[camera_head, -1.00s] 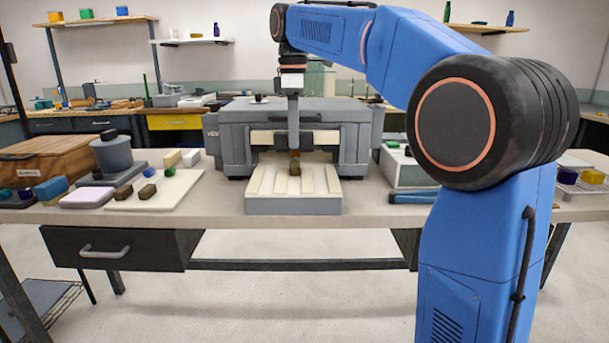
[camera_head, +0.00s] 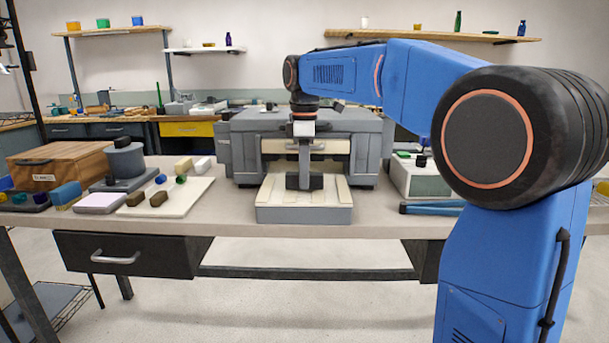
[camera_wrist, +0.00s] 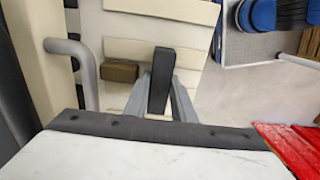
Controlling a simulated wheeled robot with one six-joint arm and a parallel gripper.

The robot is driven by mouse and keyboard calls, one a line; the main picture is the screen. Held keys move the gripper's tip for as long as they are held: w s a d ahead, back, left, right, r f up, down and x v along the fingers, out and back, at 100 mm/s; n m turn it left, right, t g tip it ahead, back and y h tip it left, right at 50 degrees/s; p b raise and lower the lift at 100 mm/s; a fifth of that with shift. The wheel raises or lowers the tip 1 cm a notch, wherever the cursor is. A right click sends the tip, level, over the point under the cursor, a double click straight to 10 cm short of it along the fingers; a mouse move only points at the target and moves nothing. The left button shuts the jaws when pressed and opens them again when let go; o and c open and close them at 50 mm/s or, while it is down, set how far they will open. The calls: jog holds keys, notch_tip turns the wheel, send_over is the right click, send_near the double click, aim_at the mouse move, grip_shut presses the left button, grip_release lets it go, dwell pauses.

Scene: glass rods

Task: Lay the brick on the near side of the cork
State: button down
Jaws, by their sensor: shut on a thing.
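My gripper (camera_wrist: 160,102) is shut on a dark grey brick (camera_wrist: 160,72), its two grey fingers on either side of it. In the head view the brick (camera_head: 305,182) lies crosswise, low over the pale ribbed board in front of the kiln. A small brown block, which I take for the cork (camera_wrist: 119,72), sits on the board in the wrist view. It is just on the kiln side of the brick, with a narrow gap visible between them. In the head view my gripper and the brick hide it. I cannot tell if the brick touches the board.
The pale ribbed board (camera_head: 332,195) lies on a grey block at the bench's front edge. The grey kiln (camera_head: 369,150) stands behind it, with a bent handle (camera_wrist: 88,75) close by.

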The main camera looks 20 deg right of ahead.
jog(key=shift+f, duration=0.4)
jog(key=c, duration=1.8)
grip_release()
jog(key=shift+o, duration=0.2)
notch_tip(320, 180, up, 13)
jog(key=s+d+f+m+t, duration=0.1)
jog(key=s+d+f+m, duration=0.15)
jog(key=s+f, duration=0.4)
jog(key=s+d+f+m+t, duration=0.15)
jog(key=s+f+m, duration=0.25)
jog(key=s, duration=0.6)
jog(key=s+d+f+m+t, duration=0.1)
jog(key=s+f+m, duration=0.3)
jog(key=s+f, duration=0.4)
jog(key=s+d+f+m+t, duration=0.1)
jog(key=s+f+m, duration=0.3)
jog(key=s+f, duration=0.5)
notch_tip(320, 180, down, 5)
jog(key=shift+d+r, duration=0.2)
jog(key=shift+d, duration=0.3)
